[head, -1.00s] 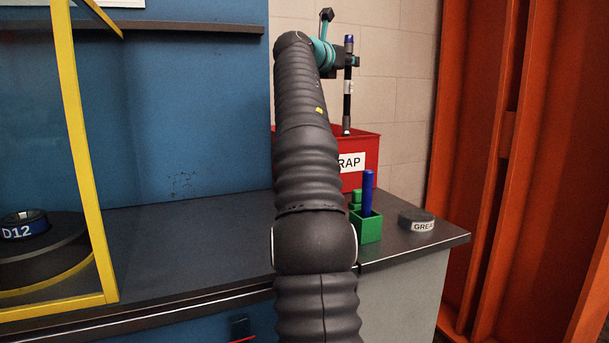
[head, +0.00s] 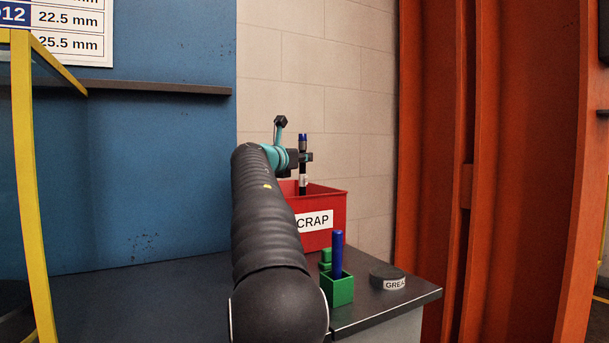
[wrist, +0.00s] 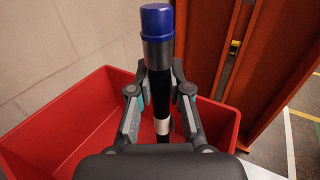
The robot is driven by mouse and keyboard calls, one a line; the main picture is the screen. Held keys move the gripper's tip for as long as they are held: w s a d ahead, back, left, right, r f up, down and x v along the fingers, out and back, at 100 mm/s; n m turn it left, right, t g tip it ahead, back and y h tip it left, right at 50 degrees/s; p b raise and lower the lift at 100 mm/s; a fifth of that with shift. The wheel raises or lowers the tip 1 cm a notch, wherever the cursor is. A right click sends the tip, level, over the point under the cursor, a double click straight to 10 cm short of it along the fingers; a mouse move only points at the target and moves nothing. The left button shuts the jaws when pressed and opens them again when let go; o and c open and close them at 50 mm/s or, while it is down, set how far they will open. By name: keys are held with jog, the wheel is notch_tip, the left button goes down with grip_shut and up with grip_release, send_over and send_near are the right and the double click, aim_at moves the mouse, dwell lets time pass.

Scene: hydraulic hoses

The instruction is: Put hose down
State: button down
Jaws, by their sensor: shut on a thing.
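My gripper (head: 305,157) is shut on a black hose (head: 302,180) with a blue cap on its upper end and a pale band lower down. The hose stands upright over the red bin (head: 330,240), and its lower end reaches into the bin's opening. In the wrist view the two fingers of my gripper (wrist: 160,92) close around the hose (wrist: 159,75) from both sides. The red bin (wrist: 65,125) lies below and around it there. The hose's bottom end is hidden in the wrist view.
A green holder (head: 339,290) with a blue stick and a round dark tin (head: 388,277) stand on the dark bench (head: 110,300), in front of the bin. A blue panel is at left and orange metal uprights (head: 450,180) are at right. A yellow frame (head: 27,150) stands at far left.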

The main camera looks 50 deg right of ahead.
aim_at(301, 170)
jog(key=shift+f+b, duration=0.85)
jog(key=shift+f, duration=1.05)
jog(key=shift+f, duration=0.1)
jog(key=c, duration=1.1)
grip_release()
jog(key=shift+r, duration=0.25)
jog(key=b+v, duration=0.2)
jog(key=v, duration=1)
jog(key=shift+f, duration=0.1)
